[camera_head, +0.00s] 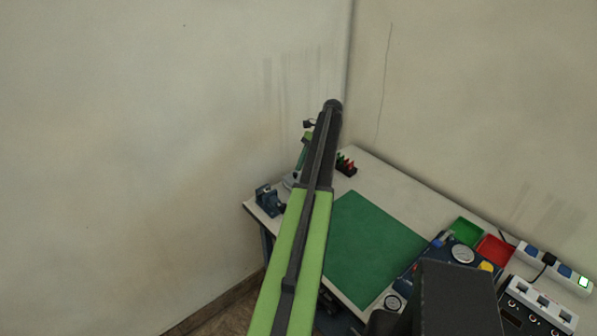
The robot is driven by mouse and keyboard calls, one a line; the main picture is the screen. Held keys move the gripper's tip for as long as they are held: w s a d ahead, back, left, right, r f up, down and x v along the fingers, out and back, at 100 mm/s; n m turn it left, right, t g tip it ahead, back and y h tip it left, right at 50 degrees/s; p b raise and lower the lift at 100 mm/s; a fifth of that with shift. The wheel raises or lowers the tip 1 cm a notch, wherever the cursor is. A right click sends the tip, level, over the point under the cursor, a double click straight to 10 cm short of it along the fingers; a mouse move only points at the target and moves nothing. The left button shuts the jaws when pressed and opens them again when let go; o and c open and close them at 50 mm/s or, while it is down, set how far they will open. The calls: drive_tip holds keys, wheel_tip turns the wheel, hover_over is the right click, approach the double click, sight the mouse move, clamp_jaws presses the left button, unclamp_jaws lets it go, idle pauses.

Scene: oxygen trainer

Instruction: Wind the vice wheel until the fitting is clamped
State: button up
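A small dark blue device (268,201), which looks like the vice, stands at the left corner of the workbench. It is too small in the picture to make out its wheel, its jaws or any fitting in them. My green and black arm rises across the middle of the view, just right of this device, and covers part of the bench. My gripper cannot be made out; I cannot tell how far it is from the device.
The workbench (385,180) stands in a room corner against bare walls. A green mat (372,246) lies on it, clear of objects. Green (467,231) and red (496,249) trays, a blue unit (431,257) and a power strip (557,267) crowd the right. A small rack (346,164) stands behind.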

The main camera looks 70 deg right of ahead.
drive_tip(key=shift+d+r, duration=0.1)
drive_tip(key=shift+d, duration=0.05)
drive_tip(key=r+m+g+h+p, duration=0.1)
drive_tip(key=r+g+h+p, duration=0.15)
drive_tip(key=g+h, duration=0.5)
hover_over(283, 205)
drive_tip(key=s+a, duration=0.3)
drive_tip(key=t+h, duration=0.1)
drive_tip(key=h, duration=0.1)
drive_tip(key=w+a+n+p, duration=0.1)
drive_tip(key=w+a+p, duration=0.15)
drive_tip(key=w, duration=0.45)
drive_tip(key=shift+t, duration=0.25)
drive_tip(key=b+x, duration=1.7)
drive_tip(key=shift+s+f, duration=0.25)
drive_tip(key=shift+f, duration=0.05)
